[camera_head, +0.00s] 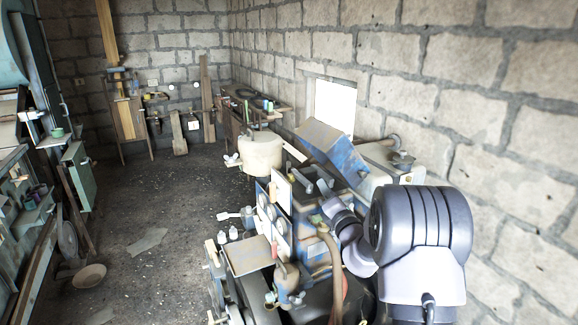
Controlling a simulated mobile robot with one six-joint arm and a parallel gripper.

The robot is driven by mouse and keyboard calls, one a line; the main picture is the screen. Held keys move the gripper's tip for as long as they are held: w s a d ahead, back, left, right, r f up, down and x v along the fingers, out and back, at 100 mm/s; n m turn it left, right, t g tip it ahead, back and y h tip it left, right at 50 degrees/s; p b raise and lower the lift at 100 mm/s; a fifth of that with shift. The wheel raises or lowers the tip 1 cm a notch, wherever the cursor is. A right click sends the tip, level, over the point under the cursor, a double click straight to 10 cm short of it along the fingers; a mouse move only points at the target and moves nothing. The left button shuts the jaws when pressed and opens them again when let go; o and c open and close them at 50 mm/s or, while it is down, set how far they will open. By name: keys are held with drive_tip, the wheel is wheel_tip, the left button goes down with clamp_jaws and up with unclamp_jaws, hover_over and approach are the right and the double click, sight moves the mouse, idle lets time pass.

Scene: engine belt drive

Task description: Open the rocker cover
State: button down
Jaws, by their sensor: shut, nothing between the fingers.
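The engine (270,212) stands at lower centre, with blue and grey parts and round gauges on its side. A blue box-shaped cover (330,146), which looks like the rocker cover, sits tilted at the engine's upper right. Its hinge and its lower edge are hard to make out. My grey arm comes in from the lower right, its large joint in front of the engine's right side. My gripper (309,184) is small and partly hidden among the engine parts, just below and left of the blue cover. It is shut and empty; I cannot tell if it touches the cover.
A block wall (470,100) with a bright window (334,106) runs close along the right. A whitish tank (260,151) stands behind the engine. Shelving and a bowl (89,275) are at left. The floor (150,200) between is mostly clear.

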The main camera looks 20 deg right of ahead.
sight(329, 150)
drive_tip(key=w+d+r+p, duration=0.1)
drive_tip(key=w+d+r, duration=0.2)
drive_tip(key=w, duration=0.6)
drive_tip(key=shift+d+r, duration=0.25)
drive_tip(key=shift+r, duration=0.2)
drive_tip(key=d+r+p, duration=0.2)
drive_tip(key=p, duration=0.1)
drive_tip(key=shift+w+d+r, duration=0.15)
drive_tip(key=shift+w+r, duration=0.05)
drive_tip(key=shift+r, duration=0.05)
drive_tip(key=shift+d, duration=0.2)
drive_tip(key=shift+a+f, duration=0.1)
drive_tip(key=shift+f, duration=0.05)
